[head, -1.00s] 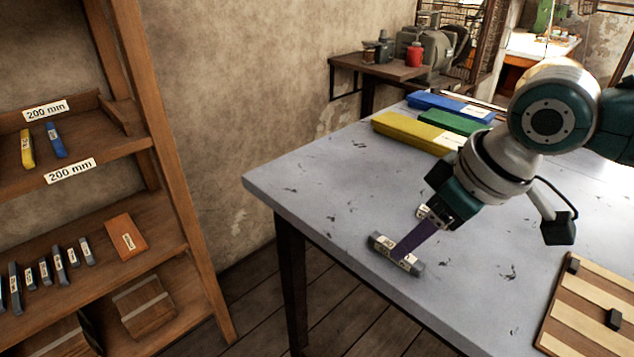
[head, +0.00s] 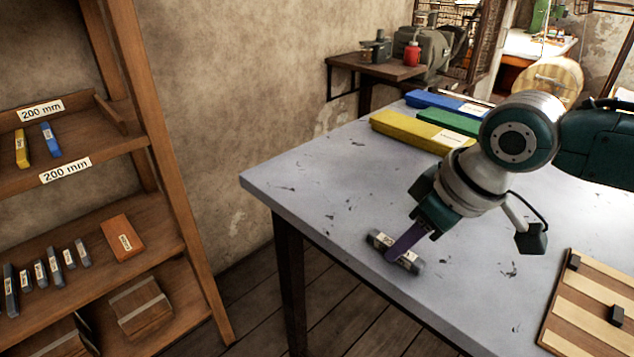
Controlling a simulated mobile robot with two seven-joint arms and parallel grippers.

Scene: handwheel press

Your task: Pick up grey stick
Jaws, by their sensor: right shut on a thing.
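The grey stick (head: 378,240) is a short dark grey bar with a pale label, lying at the front left part of the grey table (head: 290,188). My right gripper (head: 397,252) reaches down to it from the upper right, its purple finger crossing the middle of the stick. It is shut on the stick, and the finger hides part of the label. I cannot tell whether the stick is touching the table or just off it. My left gripper is not in view.
Blue (head: 437,101), green (head: 450,121) and yellow (head: 410,130) boxes lie at the table's back. A striped wooden board (head: 570,322) lies at the front right. A wooden shelf (head: 150,150) with several small bars stands left. The table's left part is clear.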

